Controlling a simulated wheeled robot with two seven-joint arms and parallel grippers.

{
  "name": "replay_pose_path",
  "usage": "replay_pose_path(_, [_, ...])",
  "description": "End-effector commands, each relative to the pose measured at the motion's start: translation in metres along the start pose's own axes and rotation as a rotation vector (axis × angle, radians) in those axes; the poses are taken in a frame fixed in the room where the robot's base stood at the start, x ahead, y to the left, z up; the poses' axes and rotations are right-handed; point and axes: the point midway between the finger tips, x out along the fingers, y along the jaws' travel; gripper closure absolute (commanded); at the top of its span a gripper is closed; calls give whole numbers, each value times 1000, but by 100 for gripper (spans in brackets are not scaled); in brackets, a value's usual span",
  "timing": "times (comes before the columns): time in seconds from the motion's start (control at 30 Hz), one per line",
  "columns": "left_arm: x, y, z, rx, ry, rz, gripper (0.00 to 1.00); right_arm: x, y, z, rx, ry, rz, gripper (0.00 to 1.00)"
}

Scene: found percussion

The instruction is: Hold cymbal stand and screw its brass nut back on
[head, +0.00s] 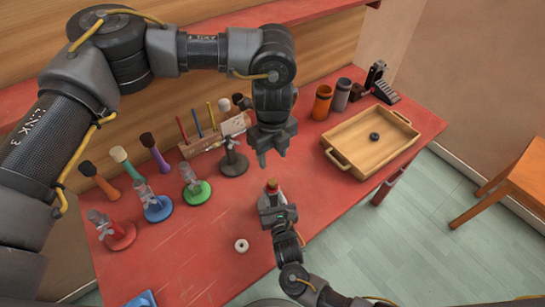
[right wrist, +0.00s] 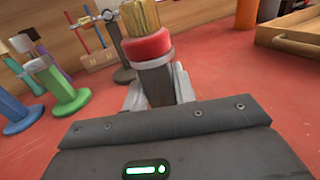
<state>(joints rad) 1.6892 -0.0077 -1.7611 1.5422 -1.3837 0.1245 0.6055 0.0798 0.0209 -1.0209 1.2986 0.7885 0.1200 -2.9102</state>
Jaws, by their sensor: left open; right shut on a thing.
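My right gripper (head: 277,211) is shut on a dark upright piece with a red collar (head: 271,186) near the table's front middle. In the right wrist view this piece (right wrist: 150,48) has a golden-brown ribbed top above the red collar. I cannot tell whether that top is the brass nut or whether the piece is the cymbal stand. My left gripper (head: 272,157) is open and empty, pointing down above and behind the held piece, apart from it. A dark stand with a round base (head: 233,164) is left of the left gripper.
Red, blue and green round-based stands (head: 158,207) are at left, with several coloured handles behind. A pale ring (head: 241,245) lies front left. A wooden tray (head: 340,158) holding a black ring (head: 374,137) is at right. Orange and grey cups (head: 322,103) stand behind it.

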Motion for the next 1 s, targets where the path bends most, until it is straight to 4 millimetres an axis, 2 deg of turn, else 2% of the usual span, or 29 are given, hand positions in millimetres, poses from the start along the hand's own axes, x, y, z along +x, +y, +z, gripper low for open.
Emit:
replay_pose_path(0.17, [0,0,0,0,0,0,52,0,0,0,0,0,0,100])
replay_pose_path(0.2, [0,0,0,0,0,0,52,0,0,0,0,0,0,69])
replay_pose_path(0.37, [0,0,0,0,0,0,52,0,0,0,0,0,0,48])
replay_pose_path(0.73, [2,0,0,0,0,0,52,-6,0,-1,0,0,0,48])
replay_pose_path(0.87, [4,0,0,0,0,0,52,-25,0,-2,1,2,1,48])
replay_pose_path(1.0, [9,0,0,0,0,0,52,-53,0,-2,2,2,1,48])
